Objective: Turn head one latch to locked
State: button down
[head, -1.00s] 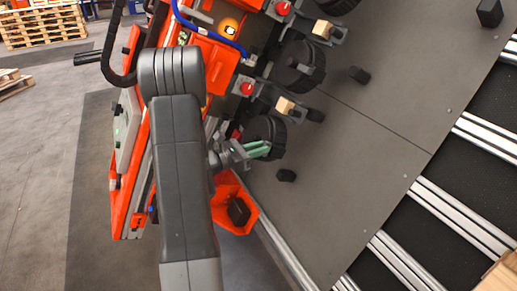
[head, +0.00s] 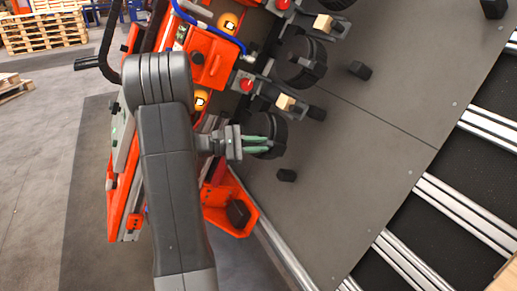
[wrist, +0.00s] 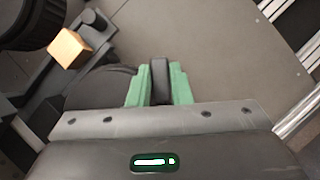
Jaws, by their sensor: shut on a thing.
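The nearest round black latch (head: 266,124) sits at the low end of a row of black latches in the head view, on the edge of the grey plate. My gripper (head: 272,147) reaches it from the left, and its green fingers are shut on the latch's handle bar. In the wrist view my gripper (wrist: 160,78) has one green finger on each side of the upright dark handle bar (wrist: 160,82). The latch's black disc (wrist: 98,90) shows behind, partly hidden by the gripper. I cannot read a lock mark.
A second black latch (head: 300,62) stands further up the row. A tan block (head: 285,102) on a grey bracket and a red button (head: 246,85) are close by. An orange bin (head: 214,196) lies below my gripper.

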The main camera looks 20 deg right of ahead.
jog(key=m+g+y, duration=0.1)
jog(key=m, duration=0.2)
jog(key=m+y, duration=0.1)
jog(key=m, duration=0.2)
jog(key=shift+g+y+b, duration=0.3)
jog(key=shift+g+b, duration=0.1)
jog(key=shift+m+y, duration=1.1)
jog(key=shift+m, duration=1.3)
jog(key=c, duration=1.3)
grip_release()
jog(key=p+v, duration=0.3)
jog(key=v, duration=1.1)
jog(key=shift+w+d, duration=0.1)
jog(key=shift+d, duration=0.05)
